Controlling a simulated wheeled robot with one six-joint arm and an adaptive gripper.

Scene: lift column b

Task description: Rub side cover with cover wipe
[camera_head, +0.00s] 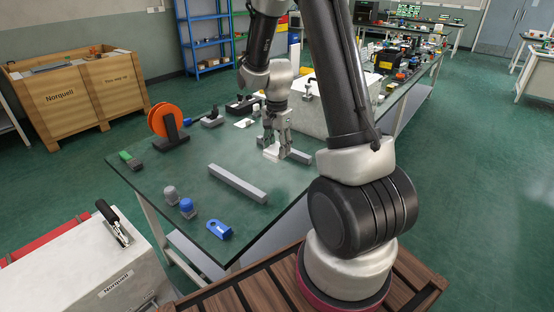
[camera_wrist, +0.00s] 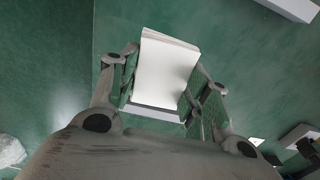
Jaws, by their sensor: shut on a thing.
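My gripper (camera_head: 275,146) is over the green table, near its middle. It is shut on a white, flat-faced block, which I take as the cover wipe (camera_wrist: 165,70). In the wrist view the wipe sits between the two fingers, with a grey edge along its near side. In the head view a small part of the white wipe (camera_head: 270,153) shows below the fingers, close to the tabletop; I cannot tell whether it touches. A pale box (camera_head: 308,118) with a handle on top stands behind the gripper, partly hidden by my arm. I cannot tell which surface is the side cover.
A long grey bar (camera_head: 238,184) lies in front of the gripper. An orange reel (camera_head: 168,121) stands at the left. A pale Norquell box (camera_head: 85,270) stands front left.

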